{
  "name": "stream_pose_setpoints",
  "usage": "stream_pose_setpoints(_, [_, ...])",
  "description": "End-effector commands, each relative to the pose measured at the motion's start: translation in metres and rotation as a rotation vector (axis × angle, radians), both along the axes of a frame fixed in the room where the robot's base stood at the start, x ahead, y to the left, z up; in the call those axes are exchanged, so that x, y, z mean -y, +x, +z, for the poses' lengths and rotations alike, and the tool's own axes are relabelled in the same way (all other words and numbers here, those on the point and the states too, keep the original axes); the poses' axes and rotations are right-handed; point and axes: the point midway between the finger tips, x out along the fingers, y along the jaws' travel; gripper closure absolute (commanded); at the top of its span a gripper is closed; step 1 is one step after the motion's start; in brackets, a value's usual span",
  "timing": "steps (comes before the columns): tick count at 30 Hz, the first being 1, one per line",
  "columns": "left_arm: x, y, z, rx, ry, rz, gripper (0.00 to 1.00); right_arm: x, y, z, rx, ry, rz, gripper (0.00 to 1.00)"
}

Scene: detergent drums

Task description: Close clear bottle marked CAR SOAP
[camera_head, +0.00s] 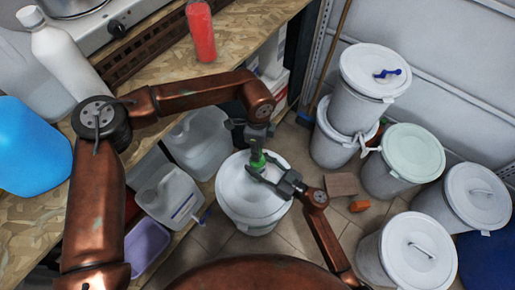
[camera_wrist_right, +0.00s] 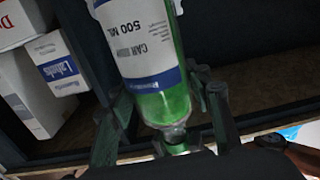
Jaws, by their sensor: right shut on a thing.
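A clear bottle with green liquid (camera_head: 257,160) stands out between my two grippers, above a white lidded bucket. In the right wrist view the bottle (camera_wrist_right: 165,105) shows a white and blue label reading CAR and 500 ML. Its narrow end points down in that view, and the end near the top is cut off. My right gripper (camera_head: 262,173) is shut on the bottle, its fingers on both sides of it. My left gripper (camera_head: 252,133) is close above the green part; its fingers are too small to judge. I cannot tell whether a cap is on.
White lidded drums (camera_head: 375,72) stand on the floor to the right, beside a pale green-lidded one (camera_head: 412,146). White jugs (camera_head: 170,195) are left of the white bucket (camera_head: 238,205). A wooden shelf (camera_head: 235,30) holds a red bottle (camera_head: 201,32).

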Motion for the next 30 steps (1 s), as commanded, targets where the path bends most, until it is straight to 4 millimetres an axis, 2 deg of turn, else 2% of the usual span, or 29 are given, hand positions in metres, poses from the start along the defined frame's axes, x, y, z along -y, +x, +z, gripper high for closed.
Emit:
stream_pose_setpoints(1, [0.0,0.0,0.0001,0.0,0.0,0.0,0.76,0.0002,0.0001,-0.0001,0.0,0.0,-0.001,1.0])
stream_pose_setpoints(11, [0.0,-0.0001,0.0002,0.0,0.0,0.0,0.99,0.0003,0.0002,-0.0001,0.0,0.0,-0.001,1.0])
stream_pose_setpoints(18, [0.0001,-0.0002,0.0001,-0.001,0.0,-0.041,1.0,0.0003,0.0002,-0.0001,0.0,0.0,-0.001,1.0])
stream_pose_setpoints(23, [0.0003,-0.0006,-0.0005,-0.002,-0.002,-0.28,1.0,0.0003,0.0003,-0.0001,0.0,0.0,-0.001,1.0])
stream_pose_setpoints(30, [0.0002,-0.0005,-0.0006,-0.001,-0.003,-0.774,1.0,0.0003,0.0003,-0.0001,0.0,0.0,-0.001,1.0])
